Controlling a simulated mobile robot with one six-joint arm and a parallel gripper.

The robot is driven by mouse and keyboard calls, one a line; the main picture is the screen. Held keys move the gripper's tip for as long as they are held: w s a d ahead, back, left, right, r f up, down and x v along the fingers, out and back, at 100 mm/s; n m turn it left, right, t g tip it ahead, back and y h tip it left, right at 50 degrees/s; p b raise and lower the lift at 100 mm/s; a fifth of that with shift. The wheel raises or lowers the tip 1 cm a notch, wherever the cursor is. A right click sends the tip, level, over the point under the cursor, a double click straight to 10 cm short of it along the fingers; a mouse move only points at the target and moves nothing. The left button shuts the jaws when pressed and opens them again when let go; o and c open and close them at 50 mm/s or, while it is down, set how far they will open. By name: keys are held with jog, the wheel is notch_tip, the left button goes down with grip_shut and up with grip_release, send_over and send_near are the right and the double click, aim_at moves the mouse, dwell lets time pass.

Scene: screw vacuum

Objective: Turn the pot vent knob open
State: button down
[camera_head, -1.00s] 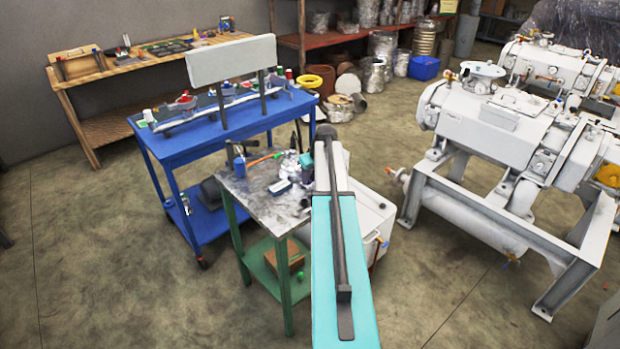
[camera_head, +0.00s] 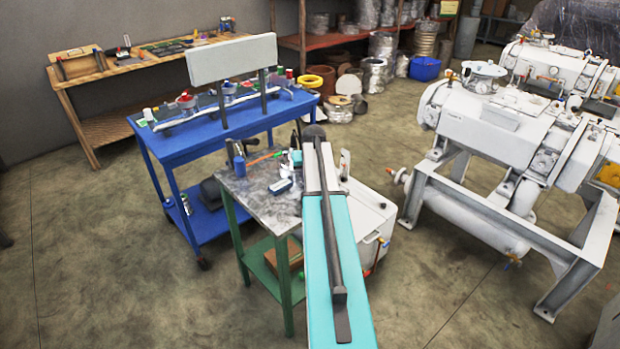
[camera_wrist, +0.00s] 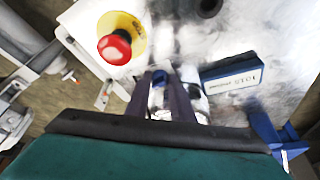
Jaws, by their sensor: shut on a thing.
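In the wrist view my gripper (camera_wrist: 162,80) points at the work table, its two dark fingers shut around a small, partly hidden thing. A bit of blue and pale silver (camera_wrist: 161,86) shows between the fingers. It looks like the pot vent knob, but its shape and turn angle cannot be told. Blurred pale, metallic parts (camera_wrist: 192,78) lie just right of the fingers, perhaps the pot. In the head view my turquoise arm reaches over the right side of the metal-topped table (camera_head: 262,190) and hides the gripper and the knob.
A red button on a yellow disc (camera_wrist: 115,46) is close on the left in the wrist view. A blue labelled box (camera_wrist: 232,80) lies to the right. A white cabinet (camera_head: 375,222) stands beside the table, a blue cart (camera_head: 180,150) behind it. White machinery (camera_head: 500,130) stands right.

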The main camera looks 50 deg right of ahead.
jog(key=shift+m+h, duration=0.3)
jog(key=shift+m, duration=0.3)
jog(key=c, duration=1.5)
grip_release()
jog(key=shift+c, duration=0.2)
jog(key=shift+w, duration=0.1)
jog(key=shift+n, duration=0.5)
